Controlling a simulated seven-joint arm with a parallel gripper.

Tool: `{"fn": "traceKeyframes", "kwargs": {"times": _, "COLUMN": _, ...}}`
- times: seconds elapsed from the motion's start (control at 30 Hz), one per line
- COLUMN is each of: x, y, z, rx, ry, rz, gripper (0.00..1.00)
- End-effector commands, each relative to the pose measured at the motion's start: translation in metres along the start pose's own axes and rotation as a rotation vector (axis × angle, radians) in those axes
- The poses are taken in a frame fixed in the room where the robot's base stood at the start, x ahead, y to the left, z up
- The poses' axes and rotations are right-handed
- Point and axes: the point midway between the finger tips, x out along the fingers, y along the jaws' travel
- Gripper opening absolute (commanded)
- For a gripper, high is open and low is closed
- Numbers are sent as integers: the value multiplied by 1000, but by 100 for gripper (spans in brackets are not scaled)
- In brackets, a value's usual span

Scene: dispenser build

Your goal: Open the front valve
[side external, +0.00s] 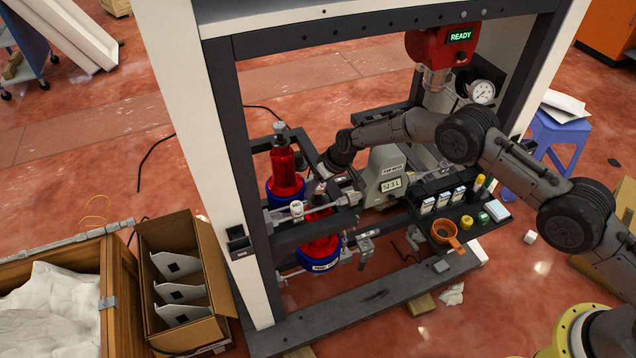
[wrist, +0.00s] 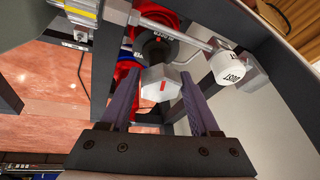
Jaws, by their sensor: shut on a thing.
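The front red vessel (side external: 320,228) stands in a blue ring in the lower front of the dispenser frame; the rear red vessel (side external: 284,172) stands behind it. My gripper (side external: 322,182) reaches down over the front vessel. In the wrist view, my gripper (wrist: 160,80) has its two dark fingers on either side of a pale faceted valve knob (wrist: 158,92) with a red mark, and is shut on it. A black collar and red body show behind the knob. In the side view my gripper mostly hides the knob.
A white labelled cap (wrist: 226,68) on a metal rod sits close right of my fingers in the wrist view. The grey meter (side external: 384,178) stands right of my gripper. A black tray (side external: 462,212) holds small items. Dark frame bars (side external: 232,150) surround the workspace.

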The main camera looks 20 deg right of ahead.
Motion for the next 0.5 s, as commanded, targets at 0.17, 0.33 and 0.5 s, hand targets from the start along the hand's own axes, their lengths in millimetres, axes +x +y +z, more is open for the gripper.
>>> {"fn": "traceKeyframes", "kwargs": {"times": 0.17, "x": 0, "y": 1, "z": 0, "rx": -64, "ry": -10, "rz": -27, "gripper": 0}}
{"fn": "traceKeyframes", "kwargs": {"times": 0.33, "x": 0, "y": 1, "z": 0, "rx": -199, "ry": -27, "rz": -81, "gripper": 0}}
{"fn": "traceKeyframes", "kwargs": {"times": 0.5, "x": 0, "y": 0, "z": 0, "rx": -273, "ry": -38, "rz": -111, "gripper": 0}}
